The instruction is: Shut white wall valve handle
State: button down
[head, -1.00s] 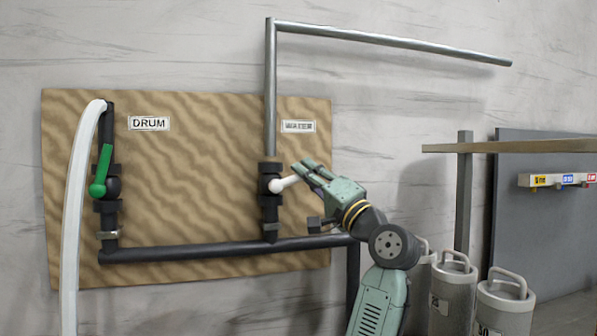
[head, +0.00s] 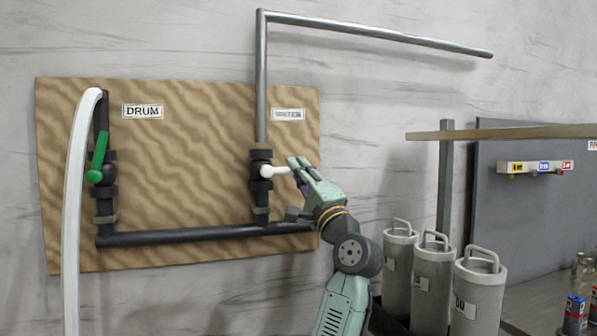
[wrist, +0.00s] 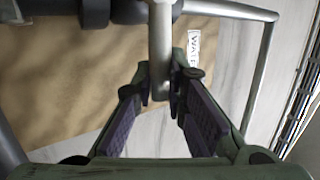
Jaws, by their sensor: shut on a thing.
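The white valve handle (head: 275,171) sticks out to the right, nearly level, from the black valve (head: 261,176) on the upright pipe under the right-hand label (head: 288,114). My gripper (head: 298,165) is at the handle's outer end, shut on it. In the wrist view the pale handle (wrist: 160,45) runs down between the two fingers of my gripper (wrist: 162,92), with its end between the fingertips. The fingers partly hide the handle's tip in the head view.
A green handle (head: 98,158) sits on the left valve below the DRUM label (head: 142,111), beside a white hose (head: 73,210). A black pipe (head: 180,237) runs along the bottom of the board (head: 190,180). Grey canisters (head: 433,283) and a wooden bar (head: 500,132) are at right.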

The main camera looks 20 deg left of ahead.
jog(key=c, duration=1.6)
grip_release()
notch_tip(320, 180, up, 10)
